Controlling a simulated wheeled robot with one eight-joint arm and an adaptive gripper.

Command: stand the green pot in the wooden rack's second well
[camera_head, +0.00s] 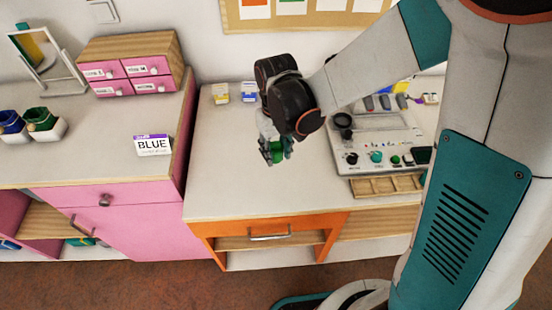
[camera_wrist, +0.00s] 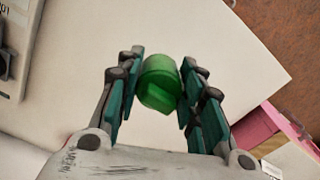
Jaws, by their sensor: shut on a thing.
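The green pot (camera_head: 277,152) is between the fingers of my gripper (camera_head: 275,150), held above the white tabletop. In the wrist view the green pot (camera_wrist: 159,82) sits between the two teal-padded fingers of my gripper (camera_wrist: 158,88), which are shut on it. The wooden rack (camera_head: 386,187) lies on the table at the right, in front of the grey console, to the right of my gripper and apart from it. Its wells look empty, though they are small in the picture. The rack does not show clearly in the wrist view.
A grey console (camera_head: 380,135) with knobs stands behind the rack. Two small labelled pots, yellow (camera_head: 221,93) and blue (camera_head: 249,92), stand at the back. A pink cabinet with a BLUE card (camera_head: 153,145) is at the left. The table's front middle is clear.

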